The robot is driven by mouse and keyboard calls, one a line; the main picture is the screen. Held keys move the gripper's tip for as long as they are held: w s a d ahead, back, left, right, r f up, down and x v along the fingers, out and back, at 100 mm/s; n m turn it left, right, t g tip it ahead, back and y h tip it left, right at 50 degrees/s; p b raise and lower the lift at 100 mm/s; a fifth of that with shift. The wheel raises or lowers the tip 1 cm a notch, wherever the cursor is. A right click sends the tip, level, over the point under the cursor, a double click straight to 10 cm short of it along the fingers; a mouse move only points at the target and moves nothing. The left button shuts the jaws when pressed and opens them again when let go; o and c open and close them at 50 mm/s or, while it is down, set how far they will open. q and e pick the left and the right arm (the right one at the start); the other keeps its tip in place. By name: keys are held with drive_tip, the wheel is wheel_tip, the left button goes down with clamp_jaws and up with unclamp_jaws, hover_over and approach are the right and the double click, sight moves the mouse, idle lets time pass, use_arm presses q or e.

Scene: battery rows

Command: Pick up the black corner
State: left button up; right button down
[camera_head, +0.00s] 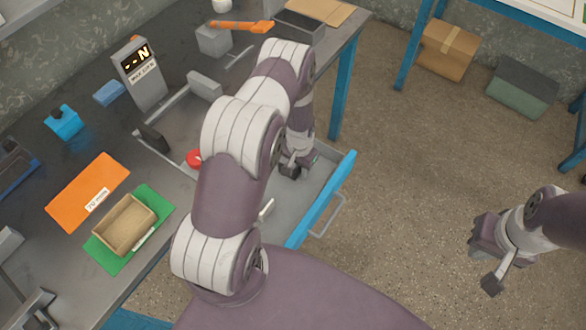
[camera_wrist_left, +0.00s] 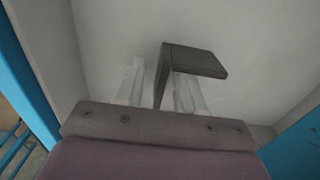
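The black corner (camera_wrist_left: 195,61), a dark L-shaped piece, shows in the left wrist view against the pale drawer floor. Its upright leg lies between the two light fingers of my left gripper (camera_wrist_left: 160,90). A gap shows between the left finger and that leg; its flat leg overlaps the right finger. In the head view my left gripper (camera_head: 297,165) points down into the open drawer, and I cannot make out the corner there. My right gripper (camera_head: 487,260) is open and empty over the floor at the right, far from the drawer.
The table (camera_head: 80,150) holds a display device (camera_head: 139,73), an orange mat (camera_head: 88,190), a beige tray (camera_head: 124,226) on a green mat (camera_head: 160,207) and a red button (camera_head: 194,158). Boxes (camera_head: 448,49) stand on the floor.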

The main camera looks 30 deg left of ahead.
use_arm(q)
drive_tip(key=shift+w+a+f, duration=0.15)
drive_tip(key=shift+w+f, duration=0.05)
drive_tip(key=shift+f, duration=0.1)
drive_tip(key=shift+s+r, duration=0.1)
clamp_jaws()
